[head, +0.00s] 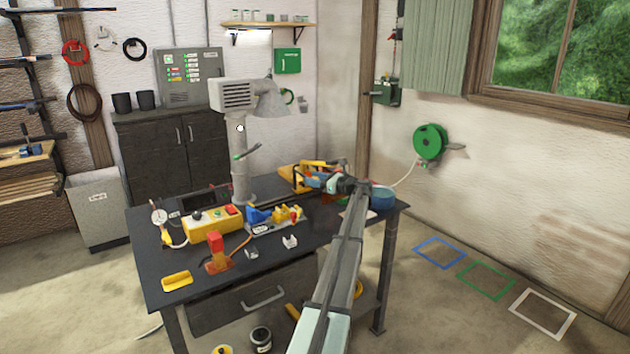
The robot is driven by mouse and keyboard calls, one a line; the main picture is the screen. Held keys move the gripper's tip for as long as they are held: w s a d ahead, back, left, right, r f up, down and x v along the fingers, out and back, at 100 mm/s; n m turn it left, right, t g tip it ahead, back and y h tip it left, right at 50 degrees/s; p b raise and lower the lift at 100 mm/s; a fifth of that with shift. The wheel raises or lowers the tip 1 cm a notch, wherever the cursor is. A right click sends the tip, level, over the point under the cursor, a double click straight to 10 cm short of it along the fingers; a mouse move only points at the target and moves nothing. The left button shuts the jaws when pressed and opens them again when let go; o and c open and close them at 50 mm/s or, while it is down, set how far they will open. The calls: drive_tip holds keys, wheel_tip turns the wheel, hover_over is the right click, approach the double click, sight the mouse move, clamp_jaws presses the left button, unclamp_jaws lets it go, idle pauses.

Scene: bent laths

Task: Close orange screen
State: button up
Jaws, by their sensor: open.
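A yellow-orange piece (287,171) shows at the back right of the dark workbench (190,285), beside my gripper. It may be the orange screen, but its shape and whether it stands open are too small and too covered to tell. My gripper (312,179) is at the far end of my arm, over the back right of the bench. It is open. Its fingers overlap the coloured parts there, so I cannot tell whether they touch.
A grey post with a lamp-like head (240,95) rises from the bench left of my gripper. A yellow box (212,227), a yellow tray (177,281) and blue-and-yellow parts (265,215) stand on the bench. A blue round object (382,199) sits at its right edge.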

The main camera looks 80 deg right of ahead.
drive_tip(key=shift+c, duration=0.5)
clamp_jaws()
drive_tip(key=w+a, duration=1.5)
drive_tip(key=shift+w+a, duration=0.15)
drive_tip(key=shift+a, duration=0.05)
drive_tip(key=shift+o, duration=0.5)
unclamp_jaws()
